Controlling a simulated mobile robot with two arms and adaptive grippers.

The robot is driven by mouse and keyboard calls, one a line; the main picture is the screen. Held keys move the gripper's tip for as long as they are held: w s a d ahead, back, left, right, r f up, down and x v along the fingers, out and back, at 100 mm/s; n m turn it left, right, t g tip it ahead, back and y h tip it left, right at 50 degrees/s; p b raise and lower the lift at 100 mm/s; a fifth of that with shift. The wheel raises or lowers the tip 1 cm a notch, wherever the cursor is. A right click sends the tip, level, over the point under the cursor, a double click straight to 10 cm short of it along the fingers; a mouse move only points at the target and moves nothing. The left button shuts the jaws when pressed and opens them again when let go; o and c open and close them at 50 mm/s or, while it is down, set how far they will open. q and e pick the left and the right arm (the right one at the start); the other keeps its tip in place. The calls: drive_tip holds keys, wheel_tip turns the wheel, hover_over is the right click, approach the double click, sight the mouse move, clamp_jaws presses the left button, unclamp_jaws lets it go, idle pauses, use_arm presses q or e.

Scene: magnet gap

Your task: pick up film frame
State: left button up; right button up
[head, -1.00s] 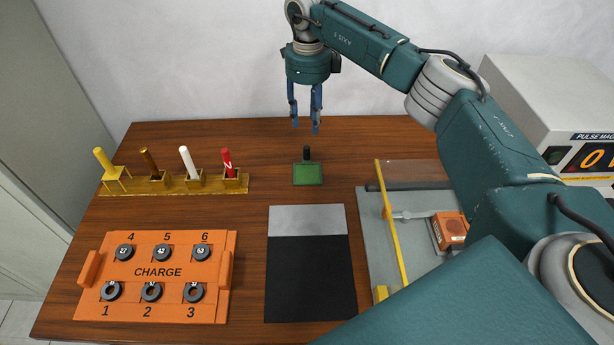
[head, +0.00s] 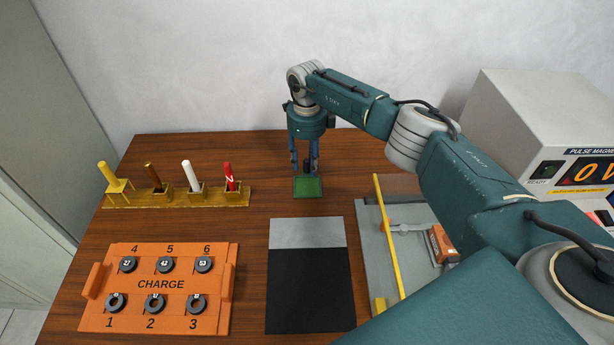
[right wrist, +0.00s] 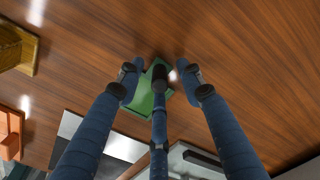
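The film frame is a small green plate (head: 308,188) with a short black upright handle (head: 307,167), lying at the back middle of the wooden table. My right gripper (head: 304,167) points straight down over it, its fingers spread to both sides of the handle. In the right wrist view the open fingers (right wrist: 160,84) stand around the black handle (right wrist: 160,74), with the green plate (right wrist: 146,99) below; I cannot tell whether any finger touches it. My left gripper is not in view.
An orange charge tray (head: 160,320) with several dark rings is at front left. A brass rack (head: 125,201) with several coloured sticks is behind it. A black-and-grey mat (head: 309,290) lies in front. A grey plate (head: 372,235) with a yellow bar and a pulse magnet box (head: 530,110) are right.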

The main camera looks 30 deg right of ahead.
clamp_jaws()
drive_tip(key=shift+r, duration=0.15)
